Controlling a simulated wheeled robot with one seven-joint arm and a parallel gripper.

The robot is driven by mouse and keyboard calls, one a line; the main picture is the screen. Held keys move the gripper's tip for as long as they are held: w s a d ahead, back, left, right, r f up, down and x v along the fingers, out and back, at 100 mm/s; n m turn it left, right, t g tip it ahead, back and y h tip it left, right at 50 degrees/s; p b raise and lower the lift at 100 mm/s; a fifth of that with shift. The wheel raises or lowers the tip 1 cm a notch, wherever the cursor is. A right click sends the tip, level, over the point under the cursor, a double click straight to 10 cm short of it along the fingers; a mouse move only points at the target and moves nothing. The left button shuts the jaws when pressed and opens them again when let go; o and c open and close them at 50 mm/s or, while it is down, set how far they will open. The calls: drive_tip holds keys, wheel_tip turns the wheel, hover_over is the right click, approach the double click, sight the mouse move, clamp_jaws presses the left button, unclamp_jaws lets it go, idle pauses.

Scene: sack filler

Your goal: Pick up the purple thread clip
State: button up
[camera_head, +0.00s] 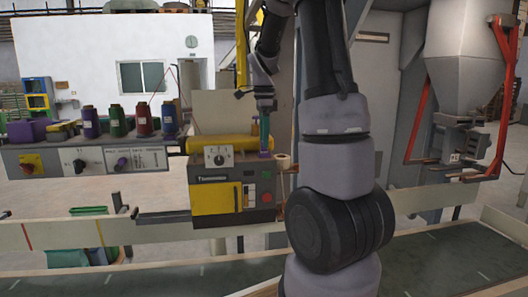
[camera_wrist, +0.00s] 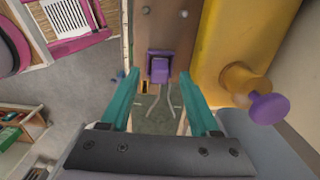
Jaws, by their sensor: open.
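A small purple thread clip (camera_wrist: 159,70) shows in the wrist view on a brown surface, with pale strands below it. My gripper (camera_wrist: 158,78) is open, with its two teal fingers on either side of the clip in the picture. A gap shows on each side and nothing is held. How far the clip lies beyond the fingertips I cannot tell. In the head view my gripper (camera_head: 265,140) points down at the right end of the yellow sewing head. Purple shows just below the fingers there, but I cannot tell which part it is.
A purple round knob (camera_wrist: 268,107) sticks out of the yellow housing (camera_wrist: 235,60) right of my right finger. In the head view, a control box (camera_head: 230,190) stands below my gripper. Several thread spools (camera_head: 118,121) stand on a panel at left. A hopper (camera_head: 465,60) is at right.

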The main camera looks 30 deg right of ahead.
wheel_tip(320, 180, down, 2)
drive_tip(key=shift+f, duration=0.15)
clamp_jaws()
